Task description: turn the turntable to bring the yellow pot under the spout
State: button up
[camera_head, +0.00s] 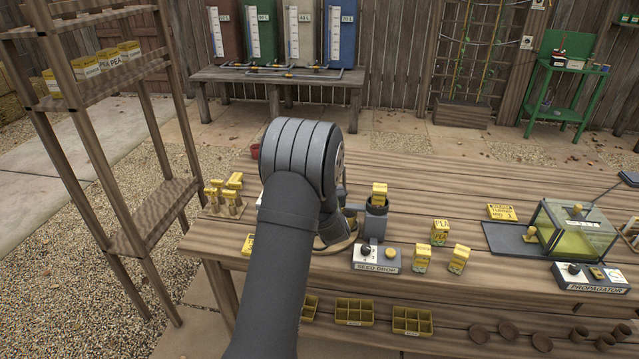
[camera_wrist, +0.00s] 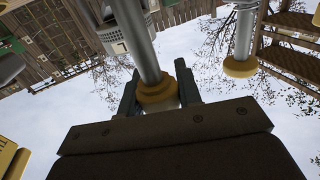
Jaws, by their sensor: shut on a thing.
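The turntable (camera_head: 338,246) shows only as a wooden edge beside my arm; most of it is hidden. The seed drop (camera_head: 377,257) stands right of it, with a grey holder (camera_head: 376,223) carrying a yellow packet. I cannot make out the yellow pot or the spout opening. In the wrist view, my gripper (camera_wrist: 160,98) is shut on a yellowish knob (camera_wrist: 157,91) at the end of a metal rod (camera_wrist: 137,38). A similar knob (camera_wrist: 240,66) on another rod is apart from it, to the right. In the head view my gripper is hidden behind my arm.
Yellow packets (camera_head: 440,232) stand right of the seed drop. A propagator (camera_head: 575,235) is at the right end of the bench (camera_head: 440,185). The bench middle at the back is clear.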

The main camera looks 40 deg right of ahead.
jog(key=shift+m+g+h, duration=0.3)
jog(key=shift+m+h, duration=0.1)
jog(key=shift+h, duration=0.2)
jog(key=o, duration=1)
jog(key=shift+c, duration=0.2)
jog(key=v, duration=1.7)
jog(key=shift+s, duration=0.25)
